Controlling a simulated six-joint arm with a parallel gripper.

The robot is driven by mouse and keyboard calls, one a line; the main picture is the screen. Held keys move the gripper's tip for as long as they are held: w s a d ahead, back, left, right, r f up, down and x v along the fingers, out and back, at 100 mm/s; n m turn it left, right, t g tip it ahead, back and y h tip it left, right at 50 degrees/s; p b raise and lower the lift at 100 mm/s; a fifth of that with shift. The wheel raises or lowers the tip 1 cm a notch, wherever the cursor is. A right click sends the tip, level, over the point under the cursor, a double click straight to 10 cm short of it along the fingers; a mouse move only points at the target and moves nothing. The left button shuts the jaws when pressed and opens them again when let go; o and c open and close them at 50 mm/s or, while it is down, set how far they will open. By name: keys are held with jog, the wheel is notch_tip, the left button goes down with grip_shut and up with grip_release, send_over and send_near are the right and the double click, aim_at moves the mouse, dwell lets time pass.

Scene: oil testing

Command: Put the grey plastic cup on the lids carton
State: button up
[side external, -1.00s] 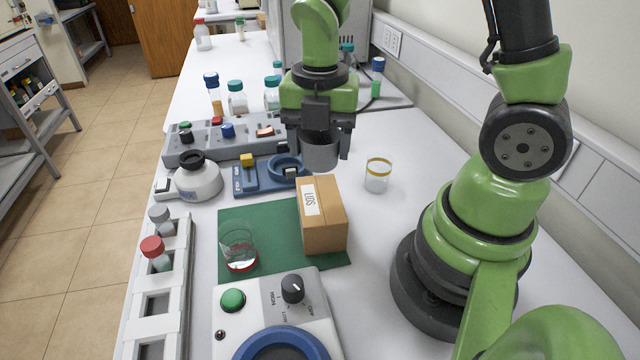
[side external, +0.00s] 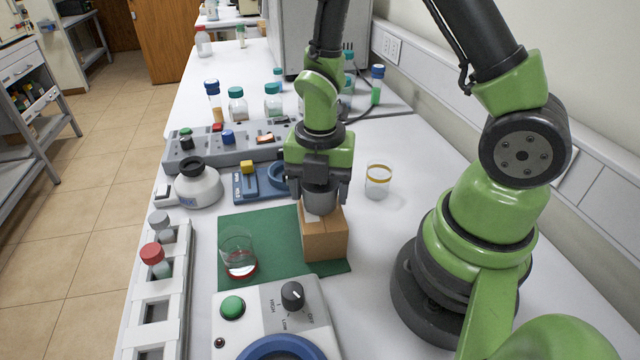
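The grey plastic cup (side external: 320,201) is between the fingers of my gripper (side external: 318,200), upright. My gripper is shut on it. The cup is at the top of the cardboard lids carton (side external: 326,243); I cannot tell whether its base touches the carton. The carton stands on the right part of a green mat (side external: 270,228). The cup and gripper cover most of the carton's top and its label.
A gold-rimmed glass (side external: 378,182) stands to the right. A hotplate with knobs (side external: 262,310) is in front; a blue device (side external: 258,183) is behind.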

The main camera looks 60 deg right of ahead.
jog(key=o, duration=0.3)
jog(key=shift+r, duration=0.15)
notch_tip(320, 180, up, 12)
jog(key=f, duration=0.1)
jog(key=s+a+r+m+t+y, duration=0.1)
jog(key=s+r+m+t, duration=0.2)
jog(key=m, duration=1)
jog(key=s+a+r+m+t+y, duration=0.1)
jog(key=s+r+m+t, duration=0.3)
jog(key=r+m, duration=0.4)
jog(key=shift+s+a+r+m, duration=0.15)
jog(key=shift+s+a+m, duration=0.55)
jog(key=shift+m, duration=2.2)
jog(key=shift+s+d, duration=0.15)
